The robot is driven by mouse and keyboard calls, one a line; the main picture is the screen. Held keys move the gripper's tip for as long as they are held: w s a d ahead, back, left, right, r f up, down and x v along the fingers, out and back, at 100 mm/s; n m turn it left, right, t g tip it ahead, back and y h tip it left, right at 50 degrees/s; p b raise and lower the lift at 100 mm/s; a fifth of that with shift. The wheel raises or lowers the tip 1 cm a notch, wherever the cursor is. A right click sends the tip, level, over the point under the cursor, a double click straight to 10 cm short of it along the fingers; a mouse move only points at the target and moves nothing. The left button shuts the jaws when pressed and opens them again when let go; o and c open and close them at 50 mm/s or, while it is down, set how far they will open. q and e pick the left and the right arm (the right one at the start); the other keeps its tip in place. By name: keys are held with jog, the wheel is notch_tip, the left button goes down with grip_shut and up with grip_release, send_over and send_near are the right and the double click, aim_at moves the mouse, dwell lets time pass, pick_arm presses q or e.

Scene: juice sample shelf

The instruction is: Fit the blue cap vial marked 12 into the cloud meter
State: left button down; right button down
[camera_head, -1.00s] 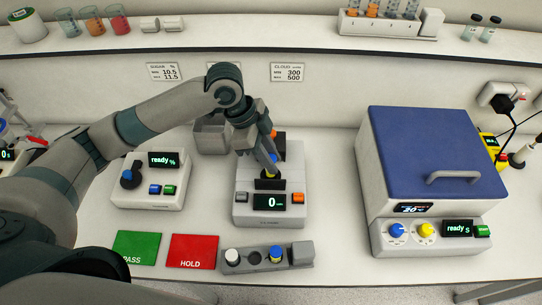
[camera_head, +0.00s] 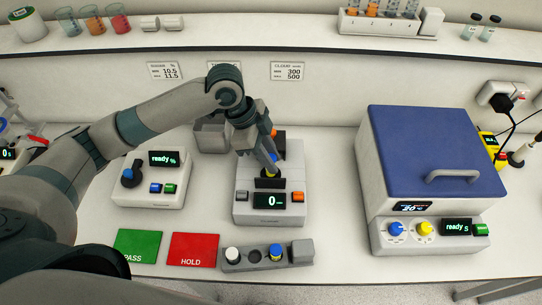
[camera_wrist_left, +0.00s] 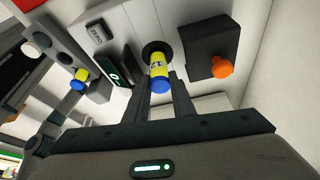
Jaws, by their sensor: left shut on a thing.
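The blue cap vial with a yellow label (camera_wrist_left: 158,68) is held in my left gripper (camera_head: 272,168). The label's mark is too small to read surely. In the left wrist view the gripper's fingers (camera_wrist_left: 168,98) are shut on the vial near its blue cap. The vial's far end is at the dark round opening (camera_wrist_left: 157,48) of the cloud meter; how deep it sits cannot be told. The cloud meter (camera_head: 270,217) shows 0 on its display. In the head view my fingers hide most of the vial. My right gripper is not in view.
A rack (camera_head: 302,252) in front of the meter holds a white-capped vial (camera_head: 232,254) and another blue-capped vial (camera_head: 275,251). A dark block with an orange knob (camera_wrist_left: 221,67) stands beside the opening. A blue-lidded box (camera_head: 425,150) is to the right.

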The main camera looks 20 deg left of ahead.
pick_arm(q)
jog(key=shift+f, duration=0.55)
jog(key=shift+f+b, duration=0.4)
jog(key=shift+f, duration=0.15)
jog(key=shift+f, duration=0.1)
dwell(0.5)
jog(key=shift+p, duration=0.45)
dwell(0.5)
jog(key=shift+f, duration=0.5)
jog(key=shift+s+f+b, duration=0.1)
jog(key=shift+f+b, duration=0.25)
jog(key=shift+f, duration=0.15)
jog(key=shift+s+f+p, duration=0.15)
jog(key=shift+p, duration=0.25)
